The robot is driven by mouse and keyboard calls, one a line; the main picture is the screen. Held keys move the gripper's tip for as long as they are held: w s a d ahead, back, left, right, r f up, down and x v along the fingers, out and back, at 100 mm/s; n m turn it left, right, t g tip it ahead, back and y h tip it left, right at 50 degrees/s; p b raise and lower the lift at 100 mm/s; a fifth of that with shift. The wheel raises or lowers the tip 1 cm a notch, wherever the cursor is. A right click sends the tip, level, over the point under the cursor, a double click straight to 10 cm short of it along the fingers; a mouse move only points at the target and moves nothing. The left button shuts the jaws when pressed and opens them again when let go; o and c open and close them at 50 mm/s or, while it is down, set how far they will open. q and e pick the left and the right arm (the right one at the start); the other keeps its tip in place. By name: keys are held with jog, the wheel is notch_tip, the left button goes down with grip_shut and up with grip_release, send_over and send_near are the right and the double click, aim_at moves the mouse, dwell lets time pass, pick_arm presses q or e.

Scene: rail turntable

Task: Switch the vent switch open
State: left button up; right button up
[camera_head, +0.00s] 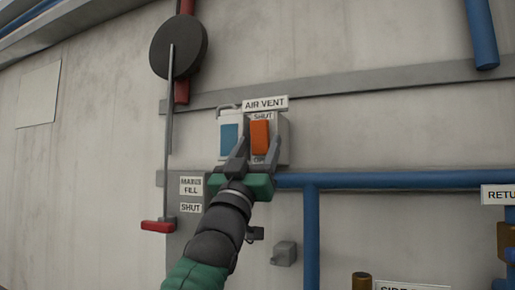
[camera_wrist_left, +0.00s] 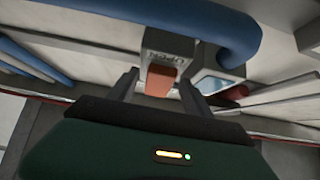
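The vent switch is an orange rocker (camera_head: 260,137) on a grey box (camera_head: 284,128) on the wall, under an "AIR VENT" label (camera_head: 265,103). "SHUT" is written above the rocker and a partly covered "OPEN" below it. My left gripper (camera_head: 256,146) is in front of the box, its two fingers apart, one on each side of the rocker's lower part. In the left wrist view the orange rocker (camera_wrist_left: 160,80) shows between the open fingers, beside the "OPEN" lettering. Whether the fingers touch it I cannot tell. My right gripper is not in view.
A blue-faced padlock-like piece (camera_head: 229,135) hangs left of the rocker. A lever with a red handle (camera_head: 158,226) hangs further left, from a dark disc (camera_head: 178,47). Blue pipes (camera_head: 400,179) run below and right. The upper left wall is mostly clear.

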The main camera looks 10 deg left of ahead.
pick_arm(q)
jog(key=shift+s+r, duration=0.1)
jog(key=b+v, duration=1.4)
jog(key=v, duration=0.3)
